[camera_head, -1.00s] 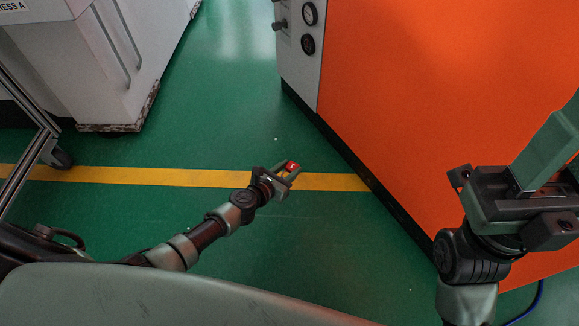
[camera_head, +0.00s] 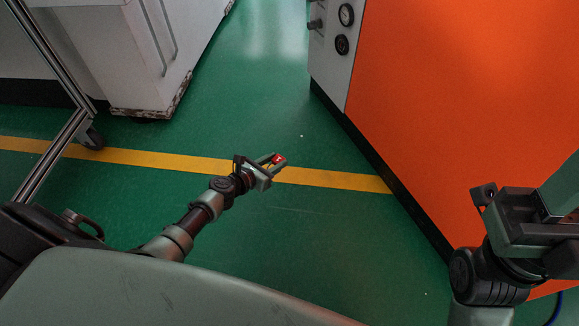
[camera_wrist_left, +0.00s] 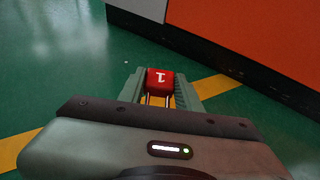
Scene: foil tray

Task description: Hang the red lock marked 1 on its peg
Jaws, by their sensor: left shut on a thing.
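The red lock (camera_head: 279,159) is small in the head view, at the tip of my left gripper (camera_head: 271,166). In the left wrist view the red lock (camera_wrist_left: 159,78) shows a white 1, upside down in the picture, with its shackle legs toward the gripper body. My left gripper (camera_wrist_left: 160,92) is shut on it, one finger on each side, held out over the floor. My right gripper (camera_head: 535,210) is at the right edge of the head view, partly cut off; its jaw state is unclear. No peg shows in either view.
A large orange cabinet (camera_head: 450,90) with a grey gauge panel (camera_head: 335,50) stands on the right. A white cabinet (camera_head: 140,60) and a metal frame on a caster (camera_head: 92,138) stand at the left. Green floor (camera_head: 260,80) with a yellow line (camera_head: 330,178) lies open between them.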

